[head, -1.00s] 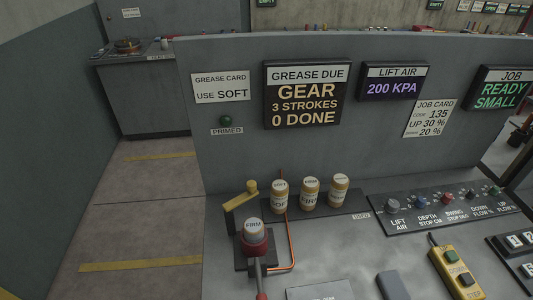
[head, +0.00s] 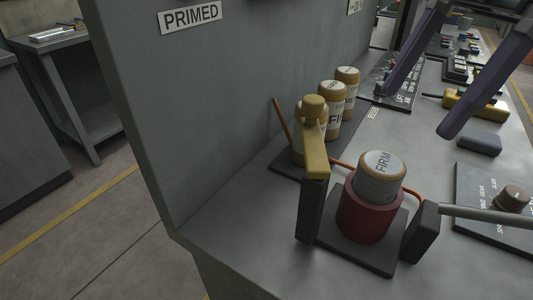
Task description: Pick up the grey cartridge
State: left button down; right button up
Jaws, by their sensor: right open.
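A pale grey cartridge (head: 379,182) with a FIRM label on its top stands upright in a red cup (head: 366,218) on a dark base plate. The cup hides its lower part. My right gripper (head: 419,113) comes in from the upper right with two long purple fingers spread apart. They are empty, above and to the right of the cartridge and apart from it. Several white and amber cartridges (head: 335,107) stand in a row behind, the nearest partly hidden by a yellow lever. My left gripper is out of view.
The yellow lever (head: 315,155) on a dark post stands left of the cup. A grey handle rod (head: 485,217) runs right from a dark block. A grey block (head: 479,143) and a yellow pendant (head: 476,105) lie to the right. A grey wall panel (head: 210,110) borders the left.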

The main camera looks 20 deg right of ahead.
aim_at(384, 162)
jog(key=x, duration=0.4)
jog(key=shift+d, duration=0.25)
jog(key=x, duration=0.5)
jog(key=shift+s+f+p, duration=0.3)
jog(key=shift+s+f, duration=0.05)
grip_shut()
jog(key=shift+r, duration=0.1)
